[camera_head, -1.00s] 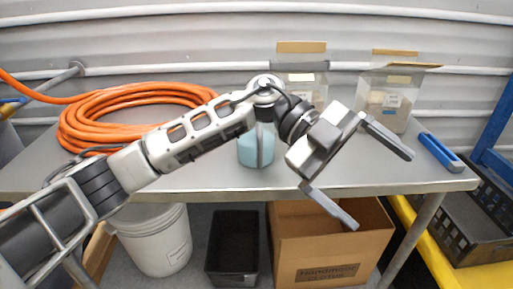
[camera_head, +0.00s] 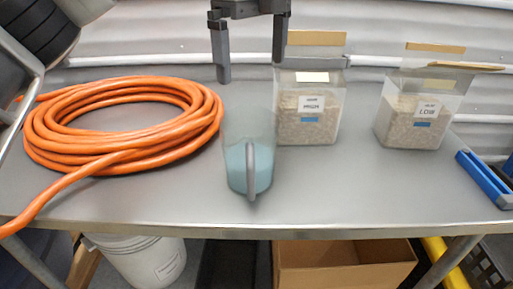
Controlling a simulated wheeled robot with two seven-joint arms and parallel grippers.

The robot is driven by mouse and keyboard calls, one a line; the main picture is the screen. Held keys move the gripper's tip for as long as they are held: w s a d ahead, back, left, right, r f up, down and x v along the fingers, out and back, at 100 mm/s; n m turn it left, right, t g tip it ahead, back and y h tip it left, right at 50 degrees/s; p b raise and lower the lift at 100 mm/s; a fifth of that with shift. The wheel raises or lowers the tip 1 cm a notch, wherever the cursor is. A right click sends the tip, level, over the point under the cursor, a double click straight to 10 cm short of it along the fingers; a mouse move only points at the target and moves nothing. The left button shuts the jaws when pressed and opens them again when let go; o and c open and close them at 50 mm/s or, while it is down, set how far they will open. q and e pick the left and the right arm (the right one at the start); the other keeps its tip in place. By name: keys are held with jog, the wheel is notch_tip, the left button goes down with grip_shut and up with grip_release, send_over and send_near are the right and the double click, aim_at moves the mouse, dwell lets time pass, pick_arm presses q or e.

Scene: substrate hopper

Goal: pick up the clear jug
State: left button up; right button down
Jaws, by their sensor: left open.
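The clear jug (camera_head: 249,160) stands upright on the grey metal table, holding pale blue contents in its lower part. Its handle faces me. My left gripper (camera_head: 250,75) is open and empty, with its two fingers pointing down. In the picture it is above and slightly behind the jug's rim, apart from it. My right gripper is not in view.
An orange hose coil (camera_head: 125,125) lies left of the jug. Two clear hoppers of pale grains, one marked HIGH (camera_head: 310,105) and one LOW (camera_head: 420,108), stand at the back right. A blue-handled tool (camera_head: 484,178) lies at the right edge.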

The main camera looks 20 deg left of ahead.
aim_at(253, 137)
pick_arm(q)
jog(key=f, duration=0.9)
jog(key=shift+s+f, duration=0.3)
jog(key=shift+s, duration=0.1)
jog(key=shift+s+f+p, duration=0.1)
jog(key=shift+f+p, duration=0.2)
jog(key=shift+f, duration=2.25)
jog(key=c, duration=1)
jog(key=shift+c, duration=0.6)
jog(key=shift+r, duration=0.1)
jog(key=shift+r, duration=0.1)
